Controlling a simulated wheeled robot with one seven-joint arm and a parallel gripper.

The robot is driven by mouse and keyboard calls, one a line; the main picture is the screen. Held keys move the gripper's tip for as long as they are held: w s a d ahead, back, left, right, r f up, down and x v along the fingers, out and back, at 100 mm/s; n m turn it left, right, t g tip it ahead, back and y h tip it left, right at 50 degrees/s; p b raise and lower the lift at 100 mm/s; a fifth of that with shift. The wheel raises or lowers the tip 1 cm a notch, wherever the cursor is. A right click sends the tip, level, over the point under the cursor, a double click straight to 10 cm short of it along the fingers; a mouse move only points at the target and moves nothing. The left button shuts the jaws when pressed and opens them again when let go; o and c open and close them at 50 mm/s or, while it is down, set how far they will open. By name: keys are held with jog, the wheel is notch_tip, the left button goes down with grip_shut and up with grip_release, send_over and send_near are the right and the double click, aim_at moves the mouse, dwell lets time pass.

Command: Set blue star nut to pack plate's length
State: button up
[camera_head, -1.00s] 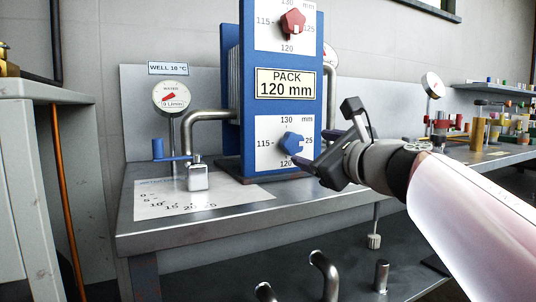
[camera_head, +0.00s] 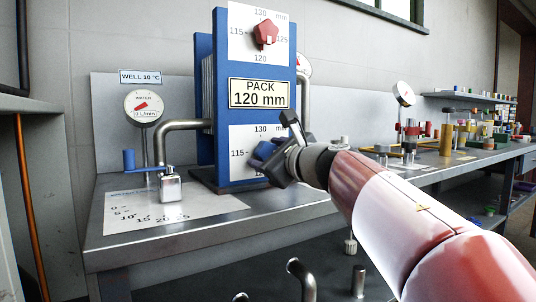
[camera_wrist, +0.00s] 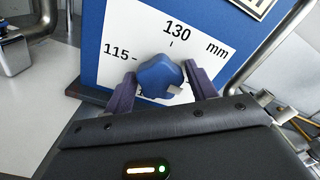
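The blue star nut (camera_wrist: 158,78) sits on the lower white dial of the blue press. In the wrist view its white mark is at its lower right; 130 and 115 show on the dial, and the rest is hidden. My gripper (camera_wrist: 160,72) is open, its two dark fingers on either side of the nut with narrow gaps apparent. Contact is hard to tell. In the head view my gripper (camera_head: 268,158) covers most of the nut. The pack plate (camera_head: 259,94) above reads "PACK 120 mm".
A water gauge (camera_head: 143,107), a bent pipe (camera_head: 180,126) and a blue-handled valve (camera_head: 170,186) stand left.

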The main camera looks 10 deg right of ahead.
jog(key=c, duration=0.7)
jog(key=shift+c, duration=0.2)
jog(key=m+p, duration=0.2)
jog(key=m, duration=0.2)
jog(key=shift+r+m+p, duration=0.1)
jog(key=shift+m+p, duration=0.25)
jog(key=shift+m, duration=0.05)
jog(key=m+p, duration=0.2)
jog(key=m, duration=0.2)
jog(key=shift+m, duration=0.3)
jog(key=m+p, duration=0.3)
jog(key=m, duration=0.2)
jog(key=shift+m+p, duration=0.85)
jog(key=shift+m, duration=0.75)
